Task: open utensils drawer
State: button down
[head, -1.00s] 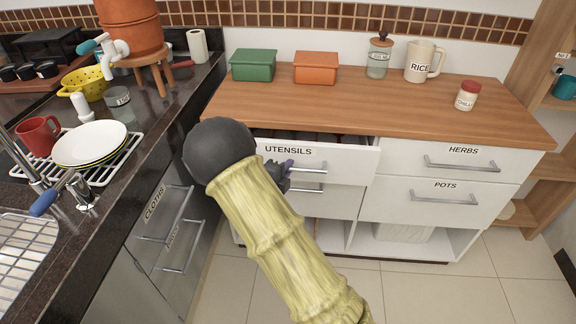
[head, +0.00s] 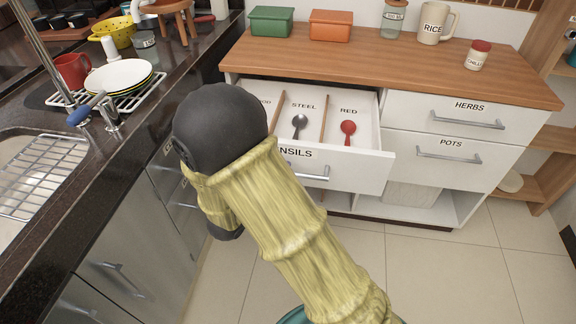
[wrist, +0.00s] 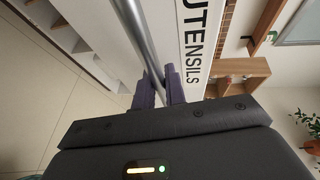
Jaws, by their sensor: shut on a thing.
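The utensils drawer (head: 352,174) stands open, pulled well out from the wooden-topped counter. Its white front is labelled UTENSILS, partly hidden behind my arm. A steel spoon (head: 299,122) and a red spoon (head: 348,130) lie in separate compartments. In the wrist view, my gripper (wrist: 159,88) has its purple fingers closed around the drawer's metal handle (wrist: 137,35), with the drawer front (wrist: 192,15) beside it. In the head view my arm hides the gripper and the drawer's left part.
The HERBS drawer (head: 450,122) and POTS drawer (head: 435,160) are shut at the right. The dark sink counter (head: 135,150) runs along the left, close to my arm. Tiled floor (head: 430,270) is clear in front. Boxes, jars and a mug stand on the wooden top.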

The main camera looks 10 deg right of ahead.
jog(key=shift+s+a, duration=0.15)
jog(key=shift+s, duration=0.7)
jog(key=c, duration=1.5)
grip_release()
jog(key=shift+a, duration=0.1)
jog(key=shift+o, duration=0.2)
jog(key=p+v, duration=0.2)
jog(key=v, duration=1.5)
